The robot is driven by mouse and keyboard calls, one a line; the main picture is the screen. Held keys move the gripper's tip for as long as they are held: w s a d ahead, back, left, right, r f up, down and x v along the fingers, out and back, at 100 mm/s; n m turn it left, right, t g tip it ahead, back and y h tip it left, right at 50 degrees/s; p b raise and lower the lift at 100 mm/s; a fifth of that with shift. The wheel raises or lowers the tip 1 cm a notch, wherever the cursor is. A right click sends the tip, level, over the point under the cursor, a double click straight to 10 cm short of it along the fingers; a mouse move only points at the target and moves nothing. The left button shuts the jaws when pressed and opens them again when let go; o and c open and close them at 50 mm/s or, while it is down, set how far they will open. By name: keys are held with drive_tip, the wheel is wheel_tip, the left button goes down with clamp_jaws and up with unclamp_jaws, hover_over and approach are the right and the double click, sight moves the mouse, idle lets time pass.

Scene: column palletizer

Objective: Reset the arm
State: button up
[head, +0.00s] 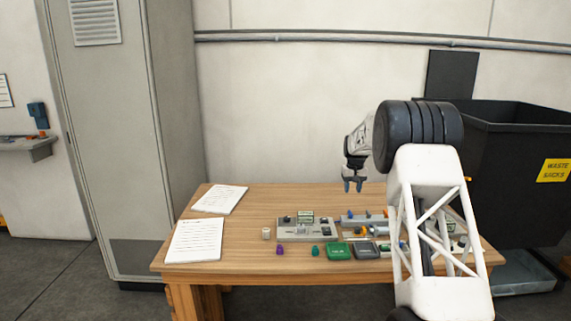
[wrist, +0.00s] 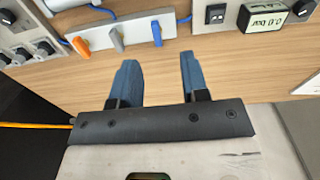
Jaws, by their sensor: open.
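My gripper (head: 354,185) hangs above the rear part of the wooden table (head: 250,200), pointing down. Its two blue fingers are apart with nothing between them. In the wrist view my gripper (wrist: 157,75) also shows empty, over bare wood (wrist: 250,80). My white and black arm reaches in from the right side of the head view and hides part of the table's right end.
The table holds a grey panel (head: 305,235), a green box (head: 338,252), a grey box (head: 366,251), small purple (head: 281,249) and teal pieces (head: 315,250), and papers (head: 195,240). A black waste bin (head: 510,170) stands right. Space above the table's left is clear.

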drive_tip(key=s+a+r, duration=0.2)
drive_tip(key=s+r, duration=0.5)
drive_tip(key=s, duration=0.5)
drive_tip(key=s+a+r+t, duration=0.1)
drive_tip(key=s+a+r, duration=0.35)
drive_tip(key=s, duration=0.75)
drive_tip(key=s+a+r, duration=0.1)
drive_tip(key=s+r, duration=0.8)
drive_tip(key=s, duration=0.3)
drive_tip(key=s+a+f, duration=0.1)
drive_tip(key=s+f, duration=0.1)
drive_tip(key=s, duration=1.2)
drive_tip(key=s+a+f+t, duration=0.1)
drive_tip(key=s+f, duration=0.2)
drive_tip(key=s, duration=1)
drive_tip(key=s+a+f, duration=0.1)
drive_tip(key=s+f, duration=0.2)
drive_tip(key=s, duration=1.1)
drive_tip(key=shift+s+f, duration=0.25)
drive_tip(key=shift+s, duration=0.1)
